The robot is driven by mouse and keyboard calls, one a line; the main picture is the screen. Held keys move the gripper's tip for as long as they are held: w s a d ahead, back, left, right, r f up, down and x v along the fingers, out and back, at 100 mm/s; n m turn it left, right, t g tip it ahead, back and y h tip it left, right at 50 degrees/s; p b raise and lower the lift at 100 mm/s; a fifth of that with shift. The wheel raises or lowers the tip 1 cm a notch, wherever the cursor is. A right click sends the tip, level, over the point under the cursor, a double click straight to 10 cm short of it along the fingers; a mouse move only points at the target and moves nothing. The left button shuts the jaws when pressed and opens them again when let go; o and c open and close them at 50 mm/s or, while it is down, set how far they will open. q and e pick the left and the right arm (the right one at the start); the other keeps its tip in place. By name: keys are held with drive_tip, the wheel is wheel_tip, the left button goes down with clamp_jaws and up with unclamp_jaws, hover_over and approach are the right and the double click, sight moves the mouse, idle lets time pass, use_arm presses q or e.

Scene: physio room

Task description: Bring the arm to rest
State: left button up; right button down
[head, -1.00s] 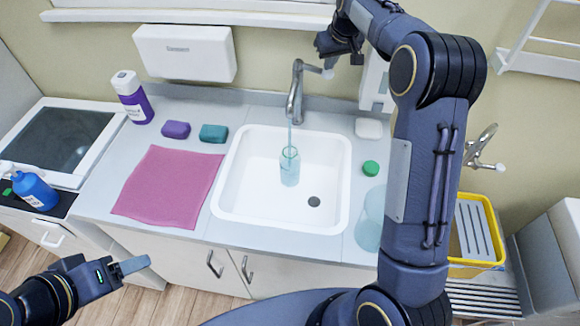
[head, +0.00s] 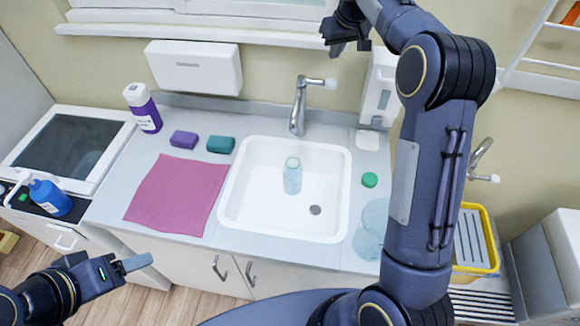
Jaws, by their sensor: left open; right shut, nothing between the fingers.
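My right arm rises on the right side of the head view, and its gripper (head: 347,42) is up high near the wall, above the tap. It is shut with nothing seen in it, and clear of the tap (head: 299,105). My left gripper (head: 132,264) is low at the left, in front of the counter's front edge, empty. Its fingers are seen from the side. No water stream shows from the tap.
A pink cloth (head: 175,195), a purple sponge (head: 183,139) and a teal sponge (head: 221,145) lie left of the sink. A soap dispenser (head: 380,90) hangs on the wall. A yellow bin (head: 488,240) stands further right.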

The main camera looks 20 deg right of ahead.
drive_tip(key=shift+s, duration=0.1)
drive_tip(key=s+a+r+m+y+b, duration=0.2)
drive_tip(key=s+y+b, duration=0.1)
drive_tip(key=s, duration=1.9)
drive_tip(key=s+a+f, duration=0.3)
drive_tip(key=s+f, duration=0.1)
drive_tip(key=s, duration=0.2)
drive_tip(key=s+a+f+b, duration=0.1)
drive_tip(key=s+a+f, duration=0.2)
drive_tip(key=s, duration=0.4)
drive_tip(key=s+a+f+t, duration=0.1)
drive_tip(key=s+a+f, duration=0.2)
drive_tip(key=s, duration=0.3)
drive_tip(key=shift+s+f, duration=0.35)
drive_tip(key=shift+f, duration=0.45)
drive_tip(key=shift+a, duration=0.1)
